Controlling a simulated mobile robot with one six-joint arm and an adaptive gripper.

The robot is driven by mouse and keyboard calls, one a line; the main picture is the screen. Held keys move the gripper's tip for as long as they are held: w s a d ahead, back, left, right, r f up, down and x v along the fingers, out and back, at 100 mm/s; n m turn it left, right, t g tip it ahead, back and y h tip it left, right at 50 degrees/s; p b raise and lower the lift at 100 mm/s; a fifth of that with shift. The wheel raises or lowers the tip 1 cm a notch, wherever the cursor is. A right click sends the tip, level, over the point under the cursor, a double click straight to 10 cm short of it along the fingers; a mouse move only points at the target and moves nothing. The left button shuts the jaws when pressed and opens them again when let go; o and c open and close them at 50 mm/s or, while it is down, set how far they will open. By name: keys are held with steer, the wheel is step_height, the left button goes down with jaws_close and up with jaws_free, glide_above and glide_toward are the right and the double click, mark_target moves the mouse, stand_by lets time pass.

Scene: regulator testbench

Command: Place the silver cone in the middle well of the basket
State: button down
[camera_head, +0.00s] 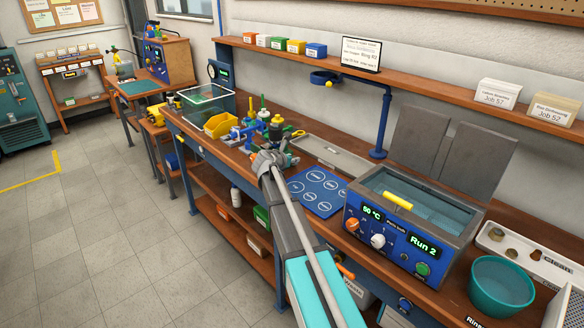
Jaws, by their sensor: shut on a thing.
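My gripper (285,157) is over the middle of the workbench, beside a cluster of small coloured parts. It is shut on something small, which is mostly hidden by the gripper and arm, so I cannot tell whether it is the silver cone. I cannot pick out a silver cone elsewhere. A white perforated container (572,303) is cut off at the lower right edge.
A blue mat with white circles (318,193) lies between my gripper and the bath. A teal bowl (500,288) and a white tray of small parts (540,262) are at right. A yellow bin (221,125) stands left. A blue post (382,125) rises behind.

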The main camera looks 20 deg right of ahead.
steer(key=shift+w+d+f+b, duration=0.2)
steer(key=shift+w+f+b, duration=0.25)
steer(key=shift+f+b, duration=1.5)
steer(key=shift+f, duration=0.05)
steer(key=shift+f, duration=0.1)
steer(key=shift+c, duration=2)
jaws_free()
steer(key=shift+s+a+r, duration=0.2)
steer(key=shift+r, duration=0.05)
steer(key=p+v, duration=0.4)
steer(key=v, duration=0.5)
steer(key=shift+s+a+r, duration=0.2)
steer(key=shift+p+v, duration=0.3)
steer(key=shift+v, duration=0.65)
steer(key=shift+a+f, duration=0.1)
